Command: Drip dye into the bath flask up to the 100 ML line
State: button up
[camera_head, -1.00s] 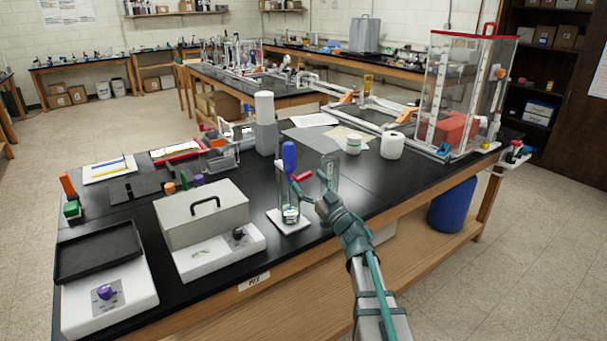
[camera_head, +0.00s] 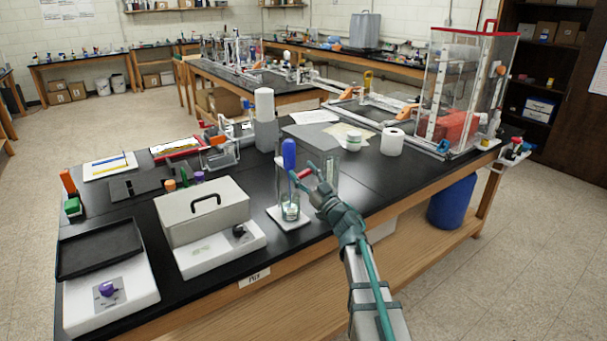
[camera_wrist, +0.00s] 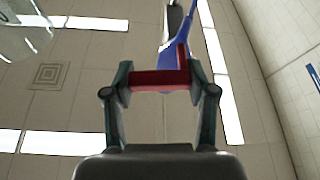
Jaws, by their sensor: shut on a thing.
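My gripper (camera_head: 306,173) is shut on a red bar-shaped handle (camera_head: 304,173). The wrist view shows this red bar (camera_wrist: 160,79) across the gap between both fingertips. A blue rounded piece (camera_head: 289,154) stands upright beside it; in the wrist view the blue piece (camera_wrist: 183,68) rises just behind the bar and seems joined to it. Below stands a clear glass vessel (camera_head: 291,210), probably the bath flask, on a white square plate (camera_head: 277,214). Its 100 ML line and liquid level are too small to read. Whether a drop is falling cannot be seen.
A tall clear glass (camera_head: 331,169) stands close behind my gripper. A beige box (camera_head: 204,212) with a black handle stands left of the plate. A white roll (camera_head: 392,142) and a small jar (camera_head: 353,141) stand behind.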

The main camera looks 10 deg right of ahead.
jog(key=shift+n+y, duration=0.3)
jog(key=shift+n, duration=0.3)
jog(key=n, duration=0.1)
jog(key=n+g, duration=0.1)
jog(key=shift+r+n+y, duration=0.3)
jog(key=shift+y, duration=0.1)
jog(key=n, duration=0.1)
jog(key=n+g+y, duration=0.1)
jog(key=n, duration=0.1)
jog(key=n+g, duration=0.1)
jog(key=shift+s+a+r+n+p, duration=0.1)
jog(key=shift+a+r+n+p, duration=0.15)
jog(key=shift+n+p, duration=0.15)
jog(key=n+g, duration=0.1)
jog(key=n, duration=0.1)
jog(key=n+g, duration=0.1)
jog(key=n, duration=0.1)
jog(key=a+n+g, duration=0.1)
jog(key=n, duration=0.1)
jog(key=shift+s+r+y+p, duration=0.2)
jog(key=shift+s+y+p, duration=0.05)
jog(key=shift+y+p, duration=0.15)
jog(key=shift+n, duration=0.4)
jog(key=o, duration=1.2)
jog(key=shift+c, duration=0.2)
